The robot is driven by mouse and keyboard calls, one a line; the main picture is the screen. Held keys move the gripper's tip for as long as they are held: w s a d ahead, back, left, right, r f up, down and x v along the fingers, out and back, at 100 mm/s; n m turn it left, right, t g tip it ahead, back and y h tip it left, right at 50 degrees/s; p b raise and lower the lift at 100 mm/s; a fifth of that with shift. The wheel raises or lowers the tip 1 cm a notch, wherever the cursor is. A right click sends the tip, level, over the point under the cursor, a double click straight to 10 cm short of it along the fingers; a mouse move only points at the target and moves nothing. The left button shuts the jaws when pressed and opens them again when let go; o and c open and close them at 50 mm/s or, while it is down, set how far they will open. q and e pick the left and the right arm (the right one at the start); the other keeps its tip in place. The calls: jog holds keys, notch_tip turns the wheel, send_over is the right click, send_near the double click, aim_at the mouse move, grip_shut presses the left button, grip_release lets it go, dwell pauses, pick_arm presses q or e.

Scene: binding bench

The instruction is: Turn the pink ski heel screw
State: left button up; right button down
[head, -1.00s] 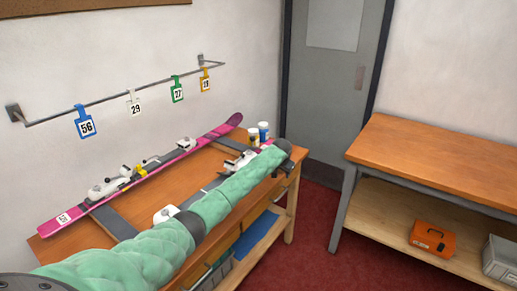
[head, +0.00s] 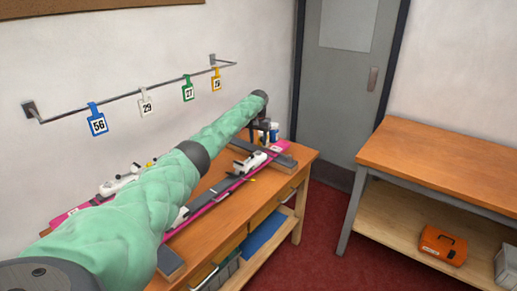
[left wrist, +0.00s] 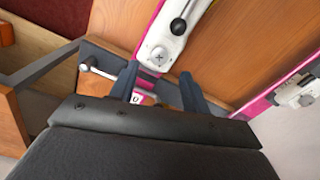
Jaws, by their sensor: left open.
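Two pink skis lie on the wooden bench. The near pink ski (head: 203,212) shows a white binding piece (head: 250,162) towards its far end. The other pink ski (head: 62,217) is mostly behind my left arm. My left gripper (head: 266,133) is over the far end of the bench, pointing down. In the left wrist view its two dark fingers (left wrist: 157,80) are apart with nothing gripped. Just beyond them is a white binding piece (left wrist: 172,33) with a cross-slot screw (left wrist: 158,57) on a pink ski. My right gripper is out of view.
Small bottles (head: 274,131) stand at the bench's far end beside my left gripper. A metal crank handle (left wrist: 88,65) is left of the fingers. Numbered tags (head: 98,122) hang from a wall rail. A second bench (head: 440,160) stands right, across red floor.

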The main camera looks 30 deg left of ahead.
aim_at(259, 151)
pick_arm(q)
jog(key=shift+f+p, duration=0.65)
jog(key=shift+f, duration=2.1)
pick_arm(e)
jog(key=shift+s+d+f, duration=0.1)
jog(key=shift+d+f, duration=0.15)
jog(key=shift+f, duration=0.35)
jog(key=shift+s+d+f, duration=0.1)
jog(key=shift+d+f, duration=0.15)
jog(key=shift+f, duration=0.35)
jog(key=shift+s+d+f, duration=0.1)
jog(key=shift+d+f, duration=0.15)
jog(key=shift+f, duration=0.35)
pick_arm(q)
jog(key=shift+d, duration=0.1)
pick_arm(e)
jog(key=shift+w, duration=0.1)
pick_arm(q)
jog(key=c, duration=1)
